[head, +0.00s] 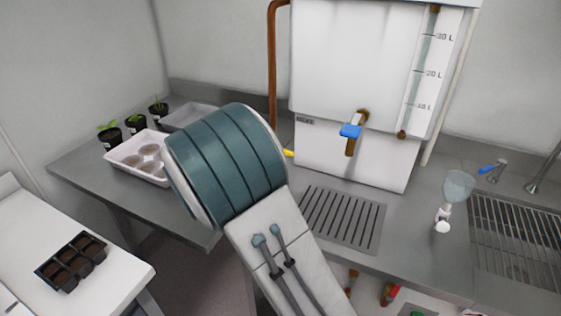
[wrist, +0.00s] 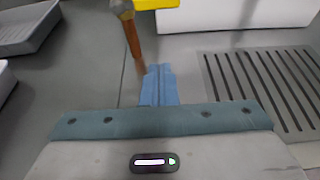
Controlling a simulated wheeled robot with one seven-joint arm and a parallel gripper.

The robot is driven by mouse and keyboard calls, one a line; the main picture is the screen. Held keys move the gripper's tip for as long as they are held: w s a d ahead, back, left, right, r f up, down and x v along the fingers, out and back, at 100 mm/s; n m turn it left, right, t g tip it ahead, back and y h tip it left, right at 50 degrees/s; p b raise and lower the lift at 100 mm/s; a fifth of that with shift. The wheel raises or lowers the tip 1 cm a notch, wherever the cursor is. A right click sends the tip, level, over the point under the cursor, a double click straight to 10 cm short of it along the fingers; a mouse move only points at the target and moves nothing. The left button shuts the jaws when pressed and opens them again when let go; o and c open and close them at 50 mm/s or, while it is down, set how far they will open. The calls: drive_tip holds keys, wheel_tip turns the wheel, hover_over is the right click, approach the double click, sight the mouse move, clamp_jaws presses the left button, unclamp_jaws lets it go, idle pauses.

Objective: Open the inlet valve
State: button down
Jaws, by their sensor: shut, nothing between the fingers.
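A white tank (head: 345,60) with a litre scale stands on the steel bench. A copper pipe (head: 273,60) runs down its left side; the pipe's lower part also shows in the wrist view (wrist: 133,42). A yellow handle (head: 288,153) shows beside the pipe, mostly hidden by my arm. In the wrist view the yellow handle (wrist: 156,4) is cut off at the top edge, right of the pipe. My gripper (wrist: 160,70) is shut and empty, just below the handle in that picture. No contact shows. In the head view my arm hides the gripper.
A brass tap with a blue handle (head: 350,130) is on the tank's front, above a slotted drain (head: 342,217). A white tray (head: 119,152) and potted seedlings (head: 135,123) are at left.

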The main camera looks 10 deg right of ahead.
drive_tip(key=p+x, duration=0.1)
drive_tip(key=x, duration=0.9)
drive_tip(key=shift+w+d, duration=0.1)
drive_tip(key=shift+d, duration=0.05)
wheel_tip(320, 180, up, 3)
drive_tip(key=shift+r+p, duration=0.1)
drive_tip(key=shift+p, duration=0.8)
drive_tip(key=shift+r, duration=0.4)
drive_tip(key=shift+r+p, duration=0.1)
drive_tip(key=shift+p, duration=0.2)
